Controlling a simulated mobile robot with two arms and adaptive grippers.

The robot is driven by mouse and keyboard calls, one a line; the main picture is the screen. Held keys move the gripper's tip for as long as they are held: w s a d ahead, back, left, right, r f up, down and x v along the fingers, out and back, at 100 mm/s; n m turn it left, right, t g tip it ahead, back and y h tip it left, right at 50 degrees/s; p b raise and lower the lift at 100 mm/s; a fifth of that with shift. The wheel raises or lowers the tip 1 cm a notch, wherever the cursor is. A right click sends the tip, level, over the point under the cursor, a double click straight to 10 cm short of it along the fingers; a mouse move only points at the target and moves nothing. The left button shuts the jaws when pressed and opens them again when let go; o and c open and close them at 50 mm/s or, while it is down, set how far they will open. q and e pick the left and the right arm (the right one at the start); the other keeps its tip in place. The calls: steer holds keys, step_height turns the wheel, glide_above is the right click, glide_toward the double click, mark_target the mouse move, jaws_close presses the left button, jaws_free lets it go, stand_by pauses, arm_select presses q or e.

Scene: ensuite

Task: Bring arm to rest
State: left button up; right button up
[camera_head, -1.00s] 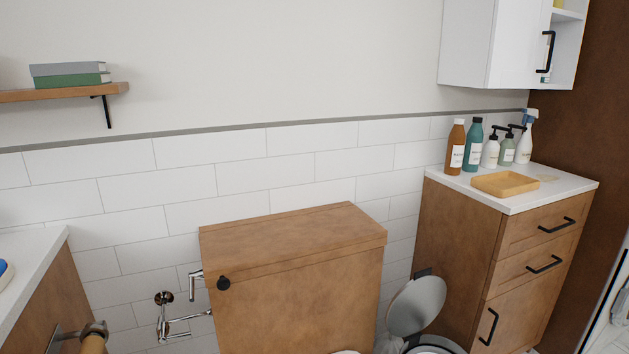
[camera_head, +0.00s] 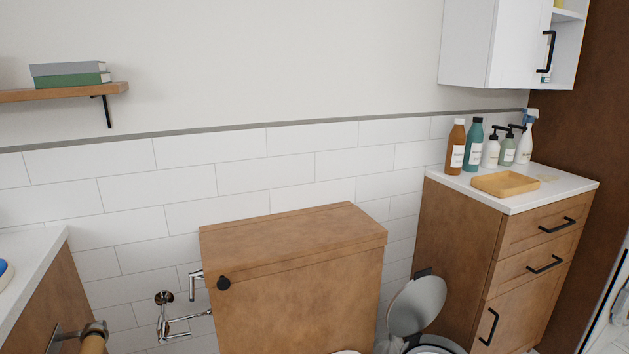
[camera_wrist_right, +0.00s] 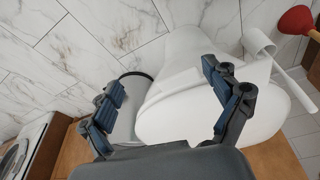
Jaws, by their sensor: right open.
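My right gripper (camera_wrist_right: 165,105) shows in the right wrist view with its two dark, blue-padded fingers spread wide apart. Nothing is between the fingers. Behind them is the white toilet bowl and seat (camera_wrist_right: 195,65), at a distance that I cannot tell exactly. Neither gripper shows in the head view, and my left gripper is in no view.
The wooden toilet tank (camera_head: 295,235) stands mid-view. Right of it are a bin with a raised lid (camera_head: 418,305) and a wooden cabinet (camera_head: 455,240) bearing bottles and a tan tray (camera_head: 505,183). A shelf (camera_head: 60,93) juts out left. A red plunger (camera_wrist_right: 296,19) is near the toilet.

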steer(key=s+f, duration=0.4)
steer(key=f, duration=1)
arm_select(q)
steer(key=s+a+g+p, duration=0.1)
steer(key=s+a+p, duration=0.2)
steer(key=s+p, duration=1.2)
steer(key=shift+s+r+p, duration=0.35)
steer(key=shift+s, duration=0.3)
arm_select(e)
steer(key=s+d+g, duration=0.2)
steer(key=s+d, duration=0.1)
steer(key=s, duration=1.2)
steer(key=shift+s+d+r, duration=0.15)
steer(key=shift+s+r, duration=0.2)
steer(key=shift+s, duration=0.05)
